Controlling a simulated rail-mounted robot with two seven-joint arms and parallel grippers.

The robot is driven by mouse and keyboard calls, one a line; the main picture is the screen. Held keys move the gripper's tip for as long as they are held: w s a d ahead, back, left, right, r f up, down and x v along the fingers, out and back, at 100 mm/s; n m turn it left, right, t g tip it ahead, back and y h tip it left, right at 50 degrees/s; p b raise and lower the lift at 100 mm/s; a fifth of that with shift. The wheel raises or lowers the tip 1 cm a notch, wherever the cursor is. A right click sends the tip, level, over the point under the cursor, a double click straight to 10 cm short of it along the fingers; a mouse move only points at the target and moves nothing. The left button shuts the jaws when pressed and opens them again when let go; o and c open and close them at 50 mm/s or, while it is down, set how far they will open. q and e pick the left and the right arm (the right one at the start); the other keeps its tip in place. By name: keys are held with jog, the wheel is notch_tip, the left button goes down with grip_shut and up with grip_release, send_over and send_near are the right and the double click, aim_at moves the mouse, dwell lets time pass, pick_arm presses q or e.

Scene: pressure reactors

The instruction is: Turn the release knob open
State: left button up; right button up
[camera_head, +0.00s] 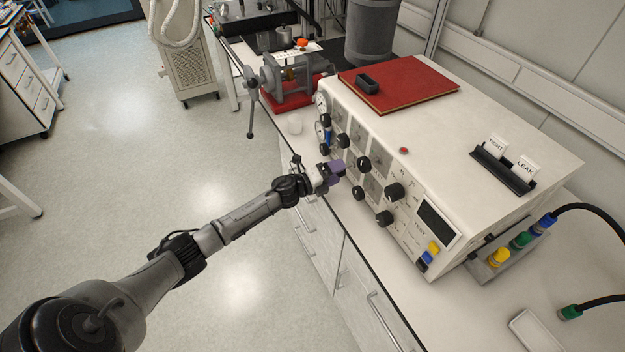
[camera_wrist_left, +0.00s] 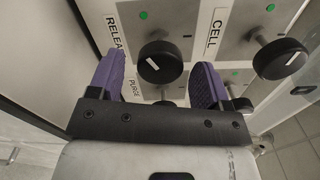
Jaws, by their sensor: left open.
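My left gripper (camera_head: 338,172) is at the left part of the white console's front panel, its purple fingers pointing at the panel. In the left wrist view the fingers (camera_wrist_left: 158,78) are open and apart. A round black knob (camera_wrist_left: 162,62) with a white pointer line lies between and beyond them, beside a label reading RELEA, partly hidden by the left finger. No finger clearly touches the knob. In the head view the gripper covers this part of the panel, so I cannot pick out the knob there. My right gripper is not in view.
Another black knob (camera_wrist_left: 280,58) is right of the fingers, near the CELL label (camera_wrist_left: 213,33). The console (camera_head: 480,115) carries several more knobs, a red board (camera_head: 425,85) and a card holder (camera_head: 503,168). A grey clamp-like device (camera_head: 285,78) stands left. Open floor (camera_head: 150,130) lies left of the bench.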

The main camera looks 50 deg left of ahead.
pick_arm(q)
jog(key=v, duration=1.2)
jog(key=shift+p, duration=0.3)
